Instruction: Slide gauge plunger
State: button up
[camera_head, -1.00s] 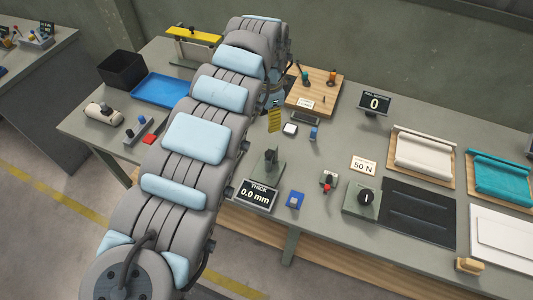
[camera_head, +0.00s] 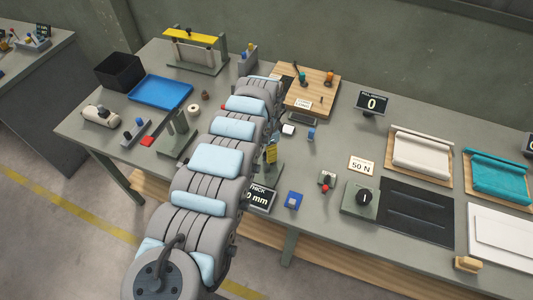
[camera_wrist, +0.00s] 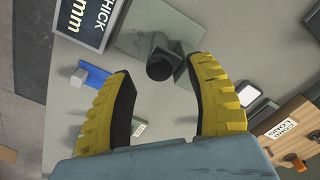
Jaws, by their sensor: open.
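The thickness gauge (camera_wrist: 135,36) shows in the wrist view as a grey-green base with a dark, round-ended plunger (camera_wrist: 159,64) above it. Its display (camera_wrist: 85,20) reads "THICK" and "mm". In the head view the display (camera_head: 260,197) is partly covered by my arm, and so is most of the gauge. My gripper (camera_wrist: 161,75) has two yellow ribbed fingers with dark pads, spread apart and empty. The plunger's round end appears between and just beyond the fingertips; I cannot tell the depth gap. In the head view only a yellow bit of my gripper (camera_head: 271,155) shows.
A wooden board (camera_head: 308,97) with pegs is behind. A green stand (camera_head: 178,135) and blue tray (camera_head: 160,90) are left.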

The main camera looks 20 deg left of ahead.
jog(key=shift+f, duration=1)
grip_shut()
